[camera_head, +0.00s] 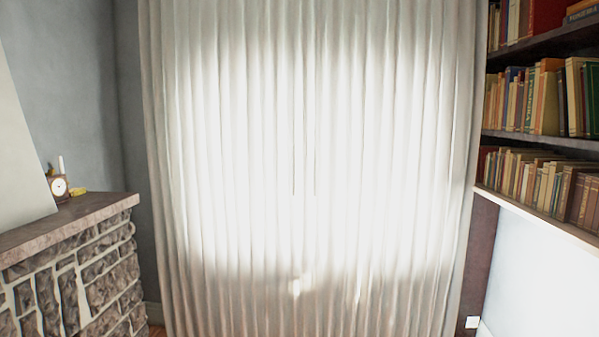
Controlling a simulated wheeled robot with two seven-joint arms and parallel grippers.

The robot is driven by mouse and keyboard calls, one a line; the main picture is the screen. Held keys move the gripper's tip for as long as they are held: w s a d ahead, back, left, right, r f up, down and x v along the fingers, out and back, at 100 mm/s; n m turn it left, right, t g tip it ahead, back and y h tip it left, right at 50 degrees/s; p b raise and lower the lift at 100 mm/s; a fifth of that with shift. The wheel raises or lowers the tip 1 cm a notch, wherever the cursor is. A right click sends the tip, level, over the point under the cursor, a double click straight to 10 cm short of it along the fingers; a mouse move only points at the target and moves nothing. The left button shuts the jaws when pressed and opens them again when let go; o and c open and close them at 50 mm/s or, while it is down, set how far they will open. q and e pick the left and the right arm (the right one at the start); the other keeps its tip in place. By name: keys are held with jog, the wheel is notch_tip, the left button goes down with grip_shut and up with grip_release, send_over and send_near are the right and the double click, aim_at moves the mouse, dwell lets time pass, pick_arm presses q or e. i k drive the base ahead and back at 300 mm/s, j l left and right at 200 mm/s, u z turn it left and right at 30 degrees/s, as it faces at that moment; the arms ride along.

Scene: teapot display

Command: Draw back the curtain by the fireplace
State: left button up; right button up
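A pale, pleated curtain (215,200) fills the middle of the head view and hangs closed, with bright light coming through it. Its left edge hangs beside a grey wall and its right edge beside a bookshelf. The stone fireplace (85,285) stands at the lower left, with a brown mantel (90,215) on top, apart from the curtain's left edge. Neither of my grippers shows in this view. The window behind the curtain is hidden.
A small clock (59,187) and a white candle (61,164) stand on the mantel. Shelves with several rows of books (545,100) line the right side. A strip of floor shows at the lower left between fireplace and curtain.

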aim_at(298, 159)
jog(key=i+l+u, duration=0.2)
jog(key=i+l, duration=0.65)
